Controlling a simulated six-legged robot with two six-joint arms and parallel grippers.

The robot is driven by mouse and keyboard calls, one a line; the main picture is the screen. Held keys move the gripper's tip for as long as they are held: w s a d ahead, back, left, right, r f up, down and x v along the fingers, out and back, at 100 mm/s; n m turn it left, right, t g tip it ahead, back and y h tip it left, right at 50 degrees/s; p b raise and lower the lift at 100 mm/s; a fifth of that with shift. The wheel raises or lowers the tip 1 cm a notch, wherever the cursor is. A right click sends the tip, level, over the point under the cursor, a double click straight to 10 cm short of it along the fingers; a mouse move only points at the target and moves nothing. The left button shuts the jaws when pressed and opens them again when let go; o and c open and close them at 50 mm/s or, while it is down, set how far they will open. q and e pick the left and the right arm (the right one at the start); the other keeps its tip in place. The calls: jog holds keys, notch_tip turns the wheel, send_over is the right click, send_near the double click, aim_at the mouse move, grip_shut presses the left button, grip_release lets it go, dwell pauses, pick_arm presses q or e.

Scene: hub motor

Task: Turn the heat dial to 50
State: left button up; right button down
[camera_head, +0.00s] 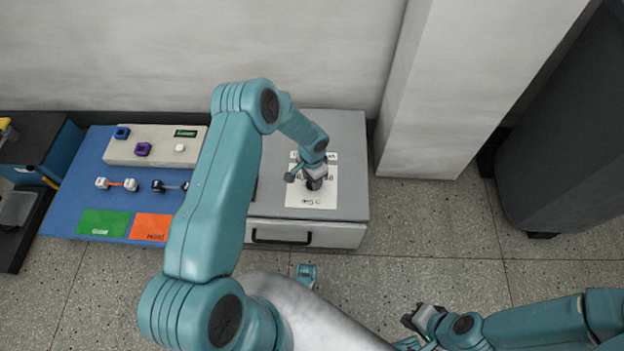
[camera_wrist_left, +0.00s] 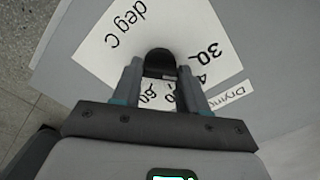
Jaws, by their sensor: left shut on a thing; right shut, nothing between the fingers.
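The heat dial (camera_head: 314,183) is a dark round knob on a white label sheet on top of a grey cabinet. In the left wrist view the dark knob (camera_wrist_left: 159,62) stands between my fingers. My left gripper (camera_head: 306,174) reaches down over the dial and is shut on it; it also shows in the left wrist view (camera_wrist_left: 160,80). The label (camera_wrist_left: 100,40) reads "deg C", with 30, 40 and 60 visible around the knob. The knob's pointer is hidden or too small to read. My right gripper (camera_head: 412,318) is shut and empty, low at the right.
The grey cabinet (camera_head: 350,125) has a drawer with a dark handle (camera_head: 282,238). Left of it a blue board (camera_head: 85,185) holds a green card (camera_head: 103,223), an orange card (camera_head: 150,227) and small parts. A white pillar (camera_head: 440,100) stands at the right. The floor in front is mostly clear.

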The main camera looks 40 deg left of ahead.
pick_arm(q)
jog(key=m+b, duration=0.1)
jog(key=m, duration=0.4)
jog(key=shift+m, duration=0.3)
jog(key=m, duration=0.5)
jog(key=shift+m+b, duration=0.3)
jog(key=shift+m, duration=0.3)
jog(key=o, duration=1.1)
jog(key=shift+c, duration=0.2)
jog(key=shift+r, duration=0.1)
notch_tip(320, 180, up, 16)
jog(key=p, duration=0.5)
jog(key=shift+r, duration=0.1)
